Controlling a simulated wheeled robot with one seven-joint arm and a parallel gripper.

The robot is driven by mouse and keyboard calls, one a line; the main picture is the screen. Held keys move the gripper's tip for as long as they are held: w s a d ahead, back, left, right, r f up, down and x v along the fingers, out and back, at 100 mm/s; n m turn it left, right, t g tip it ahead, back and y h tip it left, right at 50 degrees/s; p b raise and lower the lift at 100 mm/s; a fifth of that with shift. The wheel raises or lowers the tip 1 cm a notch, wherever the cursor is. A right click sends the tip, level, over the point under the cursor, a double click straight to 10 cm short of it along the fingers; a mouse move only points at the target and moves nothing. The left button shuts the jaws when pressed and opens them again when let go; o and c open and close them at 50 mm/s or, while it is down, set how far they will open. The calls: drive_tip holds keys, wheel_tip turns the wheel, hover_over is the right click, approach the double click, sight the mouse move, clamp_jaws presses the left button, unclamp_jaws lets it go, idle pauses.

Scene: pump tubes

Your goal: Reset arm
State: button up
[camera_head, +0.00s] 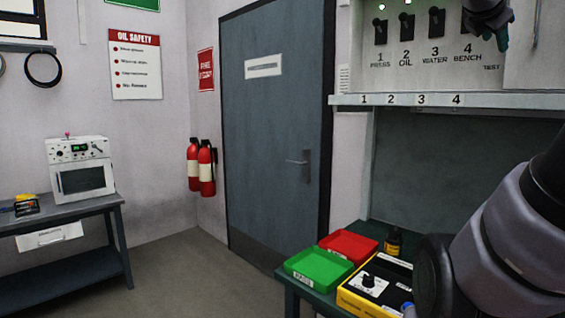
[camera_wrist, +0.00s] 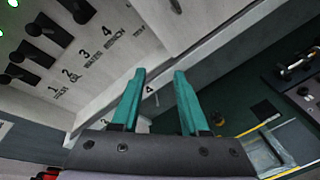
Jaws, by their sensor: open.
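My gripper (camera_wrist: 157,72) shows in the wrist view with its two teal fingers apart and nothing between them. In the head view my gripper (camera_head: 502,42) is at the top right, in front of the switch panel (camera_head: 408,80), close to the switch marked 4. I cannot tell whether it touches the panel. My arm fills the lower right of the head view and hides part of the bench. The panel's labelled switches also show at the upper left of the wrist view (camera_wrist: 72,50).
A green tray (camera_head: 318,284), a red tray (camera_head: 350,233) and a yellow-edged box with a knob (camera_head: 352,295) sit on the bench below the numbered shelf edge (camera_head: 500,101). A small dark bottle (camera_head: 393,241) stands behind them. Open floor (camera_head: 195,275) lies before the grey door (camera_head: 270,130).

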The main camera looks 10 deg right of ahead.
drive_tip(key=s+a+f+m+y, duration=0.1)
drive_tip(key=a+f+m+y, duration=0.6)
drive_tip(key=a+f+m, duration=0.3)
drive_tip(key=a+f+m+g+y, duration=0.1)
drive_tip(key=a+f+m+y, duration=0.6)
drive_tip(key=a, duration=1.2)
wheel_tip(320, 180, down, 6)
drive_tip(key=m, duration=0.3)
drive_tip(key=shift+s+a+f+m, duration=0.2)
drive_tip(key=shift+s+f+m, duration=0.05)
drive_tip(key=shift+s+m, duration=0.15)
drive_tip(key=shift+d, duration=0.1)
